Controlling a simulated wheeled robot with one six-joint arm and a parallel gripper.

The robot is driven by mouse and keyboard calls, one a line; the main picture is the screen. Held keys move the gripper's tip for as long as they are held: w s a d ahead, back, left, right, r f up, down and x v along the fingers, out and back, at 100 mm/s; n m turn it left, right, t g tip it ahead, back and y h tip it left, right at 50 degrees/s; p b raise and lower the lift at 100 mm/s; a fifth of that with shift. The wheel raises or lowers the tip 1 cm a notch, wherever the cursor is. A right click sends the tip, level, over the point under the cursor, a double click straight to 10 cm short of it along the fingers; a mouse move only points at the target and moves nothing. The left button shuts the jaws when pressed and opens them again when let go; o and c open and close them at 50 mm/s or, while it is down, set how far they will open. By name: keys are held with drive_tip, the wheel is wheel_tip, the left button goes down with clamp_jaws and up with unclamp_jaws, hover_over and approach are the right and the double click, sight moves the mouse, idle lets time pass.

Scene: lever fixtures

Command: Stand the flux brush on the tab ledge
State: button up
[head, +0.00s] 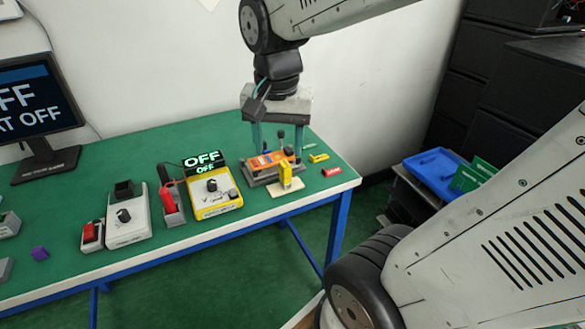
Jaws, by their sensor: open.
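My gripper (278,154) points down at the right end of the green table, its two teal fingers spread wide. Its fingers straddle an orange fixture (264,161) on a grey base, with dark knobs standing up between them. I cannot tell whether the fingers touch it. A yellow upright piece (286,174) stands at the front of this fixture, by a cream plate (284,189) at the table's front edge. I cannot tell for certain which piece is the flux brush or which part is the tab ledge.
A small yellow piece (318,158) and a red block (332,171) lie right of the fixture. Left of it stand a yellow box (214,194) with a lit OFF sign (203,160), a red-handled fixture (171,201) and a white knob box (128,218). A monitor (38,115) stands far left.

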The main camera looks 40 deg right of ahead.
drive_tip(key=s+a+n, duration=0.4)
drive_tip(key=s+n, duration=0.5)
drive_tip(key=shift+s+a+r+n+t, duration=0.15)
drive_tip(key=shift+a+r+n+t, duration=0.1)
drive_tip(key=shift+r+n+t, duration=0.1)
idle(1.0)
